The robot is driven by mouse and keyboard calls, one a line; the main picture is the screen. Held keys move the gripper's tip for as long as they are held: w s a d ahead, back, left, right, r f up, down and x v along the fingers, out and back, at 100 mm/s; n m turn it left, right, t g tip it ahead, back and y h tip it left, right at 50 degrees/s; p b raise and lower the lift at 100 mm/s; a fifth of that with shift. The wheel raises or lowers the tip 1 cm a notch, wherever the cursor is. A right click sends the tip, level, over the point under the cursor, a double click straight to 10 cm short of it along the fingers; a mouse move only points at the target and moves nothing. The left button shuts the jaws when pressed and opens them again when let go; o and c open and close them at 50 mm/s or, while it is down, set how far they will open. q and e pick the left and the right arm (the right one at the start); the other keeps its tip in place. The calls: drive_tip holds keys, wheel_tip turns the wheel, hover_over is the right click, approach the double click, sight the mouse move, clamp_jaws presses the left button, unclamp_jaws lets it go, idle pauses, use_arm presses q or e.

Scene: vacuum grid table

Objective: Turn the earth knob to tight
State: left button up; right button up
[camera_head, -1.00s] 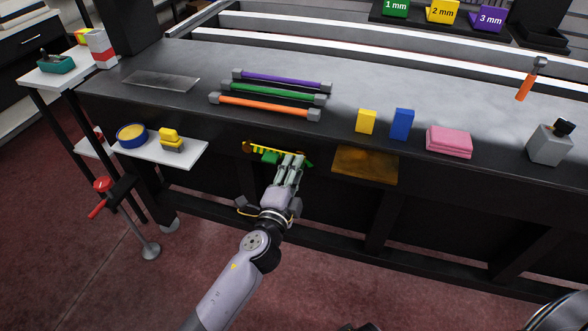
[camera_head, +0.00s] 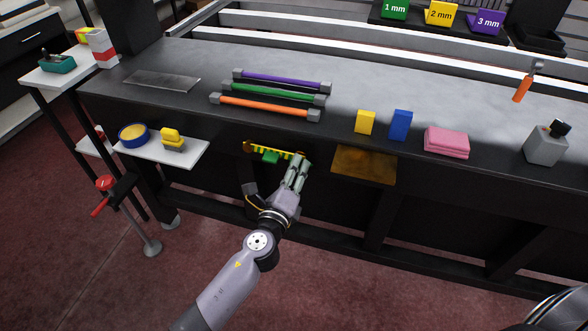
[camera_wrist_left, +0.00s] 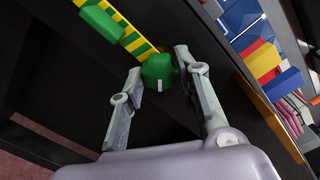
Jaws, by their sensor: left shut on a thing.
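A second green knob (camera_wrist_left: 158,71) with a white mark is at the strip's near end in the wrist view. My left gripper (camera_head: 301,160) is at the strip's right end, its fingers shut on this second knob, which they hide in the head view. No readable label shows which knob is earth. My right gripper is not in view.
An amber plate (camera_head: 365,165) juts from the table front to the right of my gripper. A white shelf (camera_head: 190,155) with a yellow item is to the left. Colored rods, yellow and blue blocks and pink pads lie on the tabletop (camera_head: 180,62). The floor in front is clear.

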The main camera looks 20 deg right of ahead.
use_arm(q)
drive_tip(key=shift+m, duration=0.3)
drive_tip(key=shift+f, duration=0.1)
drive_tip(key=o, duration=1.1)
drive_tip(key=shift+o, duration=0.2)
drive_tip(key=shift+s, duration=0.1)
drive_tip(key=v, duration=1.2)
